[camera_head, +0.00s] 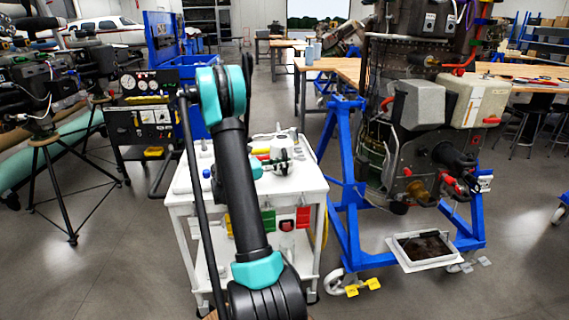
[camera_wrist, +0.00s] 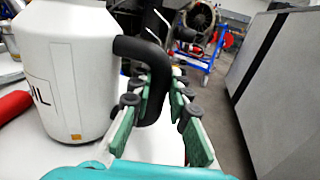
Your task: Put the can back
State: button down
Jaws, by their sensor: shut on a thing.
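The can is a white jug with a black handle and partly visible dark lettering. It fills the left of the wrist view (camera_wrist: 75,75) and shows upright over the white cart's top in the head view (camera_head: 284,160). My gripper (camera_wrist: 163,92) is shut on the can's black handle (camera_wrist: 148,60), which lies between its green-padded fingers. In the head view my arm hides most of the gripper. The can's base is close to the white cart top (camera_head: 195,184); I cannot tell whether it touches.
A red item (camera_wrist: 14,106) lies on the white surface left of the can. The blue turbine stand (camera_head: 347,170) is right of the cart, with a drip tray (camera_head: 405,262) low down. Grey floor is open in front.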

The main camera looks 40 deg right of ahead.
jog(key=shift+f, duration=0.3)
jog(key=c, duration=1.4)
grip_release()
jog(key=shift+o, duration=1)
jog(key=shift+v, duration=3.5)
jog(key=shift+s, duration=0.1)
